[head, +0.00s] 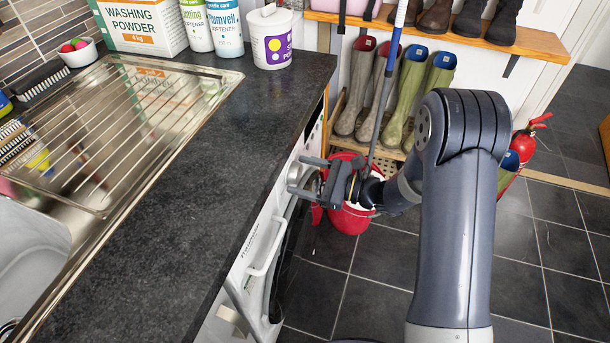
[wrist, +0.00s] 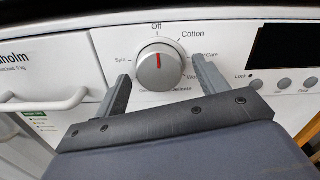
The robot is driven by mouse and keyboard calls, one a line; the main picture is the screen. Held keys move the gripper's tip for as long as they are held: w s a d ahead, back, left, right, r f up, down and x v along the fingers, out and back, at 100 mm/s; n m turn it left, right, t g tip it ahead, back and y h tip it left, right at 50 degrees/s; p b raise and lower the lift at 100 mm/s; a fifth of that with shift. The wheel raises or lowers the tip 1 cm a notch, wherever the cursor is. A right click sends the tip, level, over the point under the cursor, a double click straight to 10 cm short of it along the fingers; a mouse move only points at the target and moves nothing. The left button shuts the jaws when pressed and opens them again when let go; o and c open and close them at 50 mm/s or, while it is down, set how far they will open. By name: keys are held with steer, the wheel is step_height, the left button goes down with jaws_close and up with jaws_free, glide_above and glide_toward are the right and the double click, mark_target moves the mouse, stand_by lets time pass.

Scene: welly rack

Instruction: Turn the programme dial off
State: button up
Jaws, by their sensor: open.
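The programme dial (wrist: 151,72) is a round silver-grey knob on the white front panel of the washing machine (wrist: 225,45). Its red mark points straight up, towards the printed word "Off". "Cotton" is printed to the upper right and "Spin" to the left. My gripper (wrist: 160,70) is open, with one finger on each side of the dial. I cannot tell whether the fingers touch it.
The dark worktop (head: 165,215) overhangs the washing machine (head: 262,238). A white handle (wrist: 45,103) is left of the dial, and a dark display (wrist: 285,43) is right. A red bucket (head: 348,220) stands on the tiled floor behind my gripper. Wellies (head: 405,100) stand beyond.

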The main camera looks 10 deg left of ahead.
steer(key=shift+d, duration=0.1)
steer(key=d, duration=1)
steer(key=shift+s+d, duration=0.3)
steer(key=shift+s, duration=0.1)
steer(key=shift+a, duration=0.1)
steer(key=a, duration=1.1)
steer(key=shift+w, duration=0.4)
steer(key=shift+d+m+p, duration=0.2)
steer(key=shift+m+p, duration=0.1)
steer(key=shift+p, duration=0.15)
